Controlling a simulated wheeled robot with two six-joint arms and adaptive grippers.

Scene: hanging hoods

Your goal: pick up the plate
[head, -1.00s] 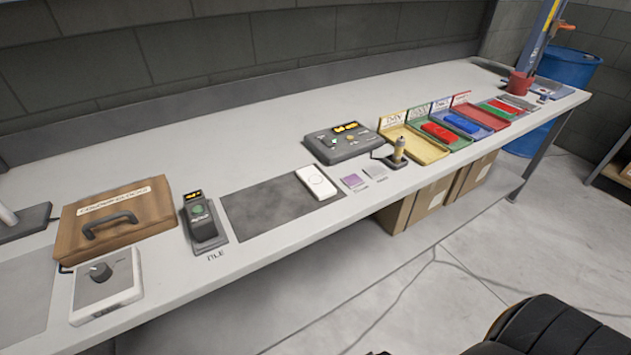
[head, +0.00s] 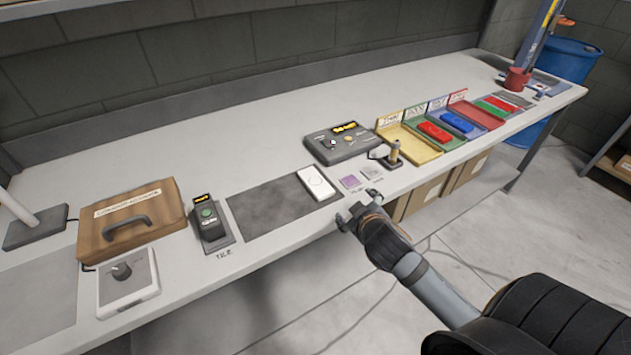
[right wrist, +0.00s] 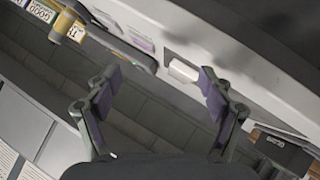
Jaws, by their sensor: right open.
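A white rectangular plate (head: 316,183) with a faint round mark lies flat at the right end of a dark grey mat (head: 262,209) on the bench. In the right wrist view a white block (right wrist: 184,70) between the fingers, farther off, looks like this plate. My right gripper (head: 357,208) is at the bench's front edge, to the right of and nearer than the plate, apart from it. In the right wrist view its two fingers (right wrist: 160,88) are spread with nothing between them. My left gripper is not in view.
A purple tile (head: 350,182) and a grey tile (head: 371,173) lie right of the plate. A dark control box (head: 343,143) stands behind. Coloured trays (head: 415,146) are at right. A green-button device (head: 209,222) and wooden case (head: 131,220) are at left. The rear bench is clear.

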